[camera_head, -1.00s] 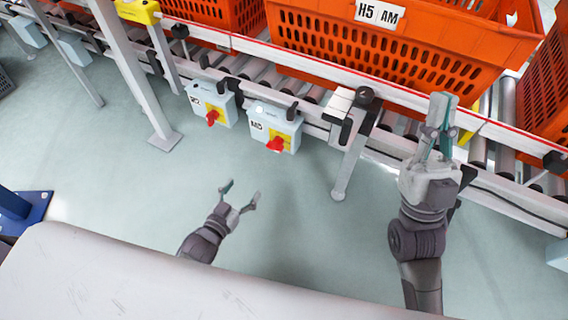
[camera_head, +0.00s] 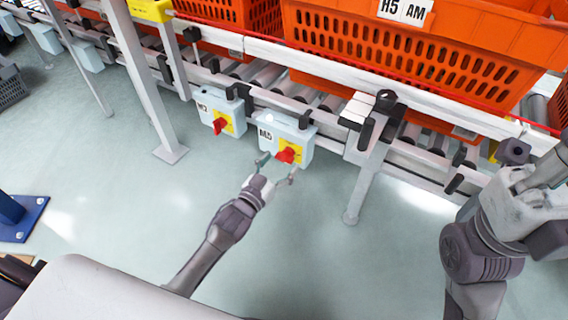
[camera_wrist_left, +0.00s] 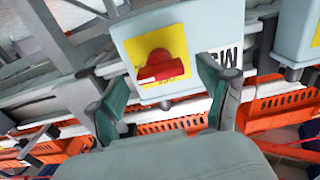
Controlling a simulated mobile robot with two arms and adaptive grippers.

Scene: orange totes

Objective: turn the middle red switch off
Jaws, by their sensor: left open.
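A pale grey switch box (camera_head: 272,131) labelled M5 hangs under the conveyor rail, with a red rotary switch (camera_head: 286,155) on a yellow plate. My left gripper (camera_head: 277,170) is open just in front of this switch, its fingertips near the knob's lower edge. In the left wrist view the red switch (camera_wrist_left: 163,66) sits above and between the spread fingers (camera_wrist_left: 163,98), with nothing gripped; contact is not clear. A second box with a red switch (camera_head: 219,126) hangs to the left. My right gripper (camera_head: 545,170) is at the right edge, partly cut off; its jaw state is unclear.
The roller conveyor (camera_head: 330,100) runs along the back with orange totes (camera_head: 400,50) on it. A conveyor leg (camera_head: 366,185) stands right of the M5 box, and a grey post (camera_head: 145,85) stands to the left. The floor below is clear.

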